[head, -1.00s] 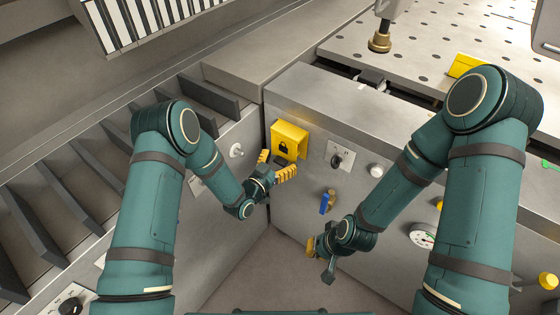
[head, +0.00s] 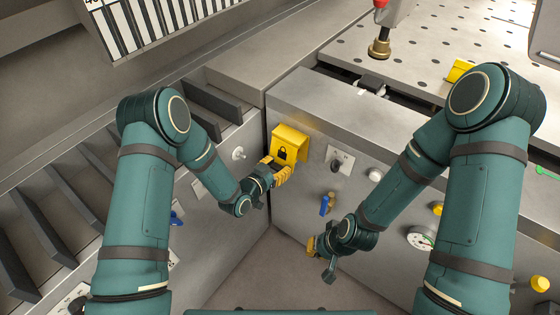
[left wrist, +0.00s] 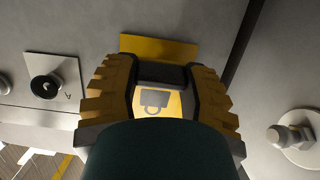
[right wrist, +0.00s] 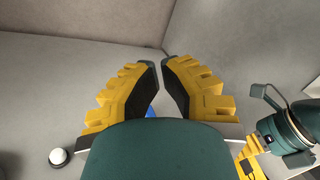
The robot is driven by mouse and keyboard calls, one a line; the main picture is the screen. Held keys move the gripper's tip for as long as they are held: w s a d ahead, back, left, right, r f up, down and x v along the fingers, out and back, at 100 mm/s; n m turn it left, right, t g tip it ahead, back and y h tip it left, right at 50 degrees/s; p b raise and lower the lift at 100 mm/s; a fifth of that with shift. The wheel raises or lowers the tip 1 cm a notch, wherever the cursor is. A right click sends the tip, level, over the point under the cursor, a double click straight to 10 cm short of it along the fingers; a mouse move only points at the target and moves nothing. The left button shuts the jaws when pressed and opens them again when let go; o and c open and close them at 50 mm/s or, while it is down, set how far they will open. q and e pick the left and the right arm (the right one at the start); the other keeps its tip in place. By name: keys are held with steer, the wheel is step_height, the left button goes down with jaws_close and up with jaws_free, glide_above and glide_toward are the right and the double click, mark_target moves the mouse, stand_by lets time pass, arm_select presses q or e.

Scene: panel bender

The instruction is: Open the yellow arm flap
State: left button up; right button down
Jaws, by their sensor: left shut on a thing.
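The yellow arm flap (head: 288,145), a yellow cover with a black padlock mark, is on the front of the grey machine cabinet. In the left wrist view its padlock face (left wrist: 158,103) shows between the fingers, with more yellow (left wrist: 160,47) beyond them. My left gripper (head: 275,171) is at the flap's lower edge, its fingers on both sides and shut on it. Part of the flap is hidden behind the fingers. My right gripper (head: 318,246) hangs lower by the cabinet front, empty, with a narrow gap between its fingertips (right wrist: 159,64).
Right of the flap are a key switch (head: 340,161) and a white button (head: 376,175). A blue-handled valve (head: 326,204) is below, near my right gripper. A gauge (head: 421,238) is further right. A side panel with a bolt (head: 238,153) meets the cabinet at a corner on the left.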

arm_select(q)
steer(key=s+r+g+y+p, duration=0.1)
steer(key=s+a+r+g+y+p, duration=0.1)
steer(key=p, duration=0.1)
steer(key=shift+a+r+g+p, duration=0.25)
steer(key=shift+g+p, duration=0.05)
steer(key=shift+g, duration=0.1)
step_height(320, 180, up, 9)
steer(key=g+y+p, duration=0.6)
steer(key=g+p, duration=0.2)
glide_above(280, 164)
steer(key=s+a, duration=0.4)
steer(key=s, duration=0.2)
steer(key=shift+w+d+r, duration=0.1)
steer(key=shift+w+r, duration=0.1)
steer(key=shift+w, duration=0.05)
steer(key=shift+r, duration=0.15)
steer(key=o, duration=1.3)
steer(key=r, duration=0.8)
steer(key=s+r, duration=0.1)
steer(key=r, duration=0.3)
steer(key=shift+a, duration=0.3)
